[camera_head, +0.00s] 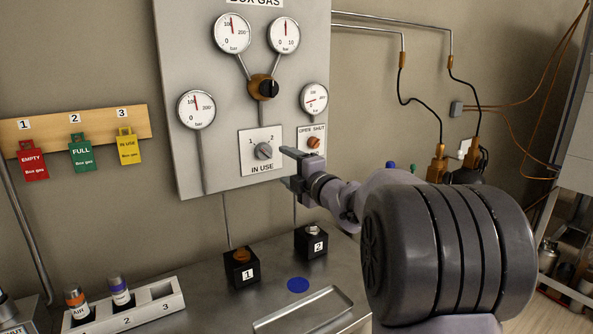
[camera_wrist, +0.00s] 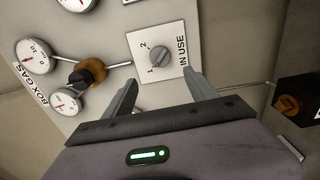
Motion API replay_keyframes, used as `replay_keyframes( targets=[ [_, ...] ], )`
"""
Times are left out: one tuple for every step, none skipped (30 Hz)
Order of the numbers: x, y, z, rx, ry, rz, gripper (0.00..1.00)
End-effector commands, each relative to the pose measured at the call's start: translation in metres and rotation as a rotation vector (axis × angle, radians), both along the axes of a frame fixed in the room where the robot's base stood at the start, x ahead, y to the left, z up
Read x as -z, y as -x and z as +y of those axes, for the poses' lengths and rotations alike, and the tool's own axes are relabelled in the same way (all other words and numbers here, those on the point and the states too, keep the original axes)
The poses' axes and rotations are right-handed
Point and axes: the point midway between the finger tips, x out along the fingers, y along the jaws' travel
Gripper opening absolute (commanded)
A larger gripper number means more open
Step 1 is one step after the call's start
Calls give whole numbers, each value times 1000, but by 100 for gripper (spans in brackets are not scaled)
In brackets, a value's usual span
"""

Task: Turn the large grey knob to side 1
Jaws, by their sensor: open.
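The grey knob (camera_head: 263,151) sits on a white plate marked 1, 2 and IN USE (camera_head: 260,168), on the grey panel. It also shows in the wrist view (camera_wrist: 159,56), just beyond my fingertips. In the wrist view a small reddish mark shows on its side toward the 1, but the knob's exact setting is too small to be sure of. My gripper (camera_head: 288,168) is open and empty, to the right of the knob in the head view. In the wrist view its two fingers (camera_wrist: 160,84) are spread wide, with the knob ahead between their lines, apart from them.
A plate marked OPEN SHUT with an orange knob (camera_head: 313,142) is close to my gripper. A black knob on a brass valve (camera_head: 268,88) and several gauges are above. Black blocks 1 (camera_head: 241,267) and 2 (camera_head: 311,241) stand on the bench below. Tags hang at left.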

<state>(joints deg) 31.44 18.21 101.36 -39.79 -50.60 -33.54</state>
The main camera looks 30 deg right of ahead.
Motion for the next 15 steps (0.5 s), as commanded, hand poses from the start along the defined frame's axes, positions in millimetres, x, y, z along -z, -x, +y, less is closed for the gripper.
replay_keyframes(
  targets=[
    [-3,14,-1,2,0,0,66],
    [-2,21,-2,2,0,0,66],
    [-2,29,-1,2,0,0,66],
    [-2,35,-2,1,0,0,66],
    [-2,39,-2,2,0,0,66],
    [-1,44,-2,1,0,0,66],
    [-1,47,-2,0,1,-1,66],
    [-1,49,-2,0,0,0,66],
    [0,51,-2,0,0,1,66],
    [0,52,-2,0,0,1,66],
    [0,52,-2,0,0,0,66],
    [0,52,-2,-1,0,0,66],
    [0,52,-2,-1,0,0,66],
    [0,52,-2,-1,0,0,66],
    [0,52,-2,-1,0,0,66]
  ],
)
